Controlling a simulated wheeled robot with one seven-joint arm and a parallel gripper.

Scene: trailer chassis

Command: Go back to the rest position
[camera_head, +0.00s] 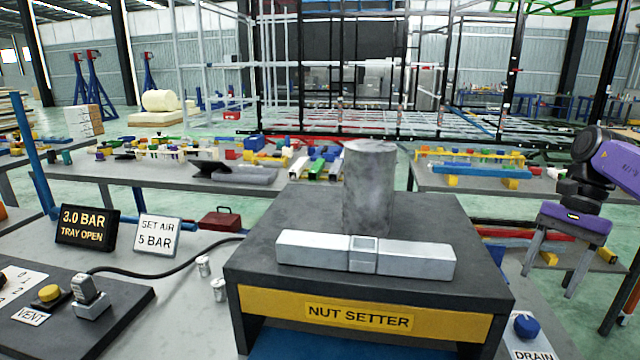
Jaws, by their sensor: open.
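My gripper (551,278) hangs at the right of the view, at the end of my purple arm, with its two grey fingers pointing down. The fingers are apart, with nothing between them. It is to the right of the nut setter (375,316), apart from it, and above the area of the blue drain knob (526,326). The nut setter is a dark block with a yellow label band, a grey cylinder (369,188) standing on top and a silver bar (415,259) lying across its front.
A black display (87,227) reads "3.0 BAR TRAY OPEN", beside a card (158,236) reading "SET AIR 5 BAR". A dark panel at lower left carries a yellow vent button (49,293) and a grey lever switch (88,291). Cluttered benches stand behind.

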